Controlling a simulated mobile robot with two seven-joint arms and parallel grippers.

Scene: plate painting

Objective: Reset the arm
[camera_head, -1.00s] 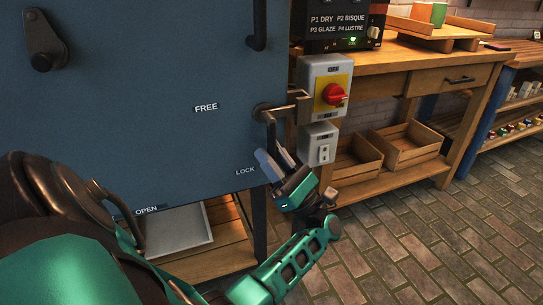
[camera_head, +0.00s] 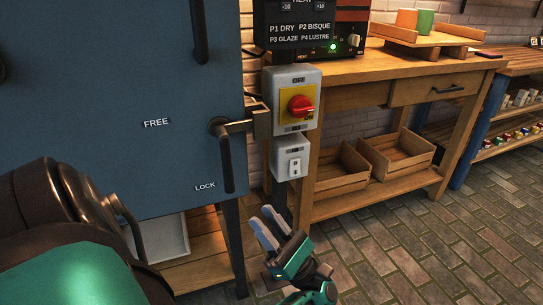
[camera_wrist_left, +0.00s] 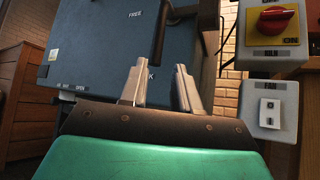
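My left gripper (camera_head: 268,226) is below and right of the blue kiln door, in front of the brick floor. It is open and empty. In the left wrist view its two pale fingers (camera_wrist_left: 160,84) stand apart with nothing between them. The dark latch handle (camera_head: 226,163) on the kiln door (camera_head: 100,90) hangs down by the LOCK label (camera_head: 205,186). The gripper is apart from it. The handle also shows beyond the fingers in the left wrist view (camera_wrist_left: 159,35). My right gripper is not in view.
The red rotary switch (camera_head: 301,106) and a white switch box (camera_head: 292,168) are mounted beside the kiln. A wooden bench (camera_head: 350,72) carries a control box (camera_head: 311,38) and holds crates (camera_head: 396,155) below. Brick floor (camera_head: 420,255) at the right is clear.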

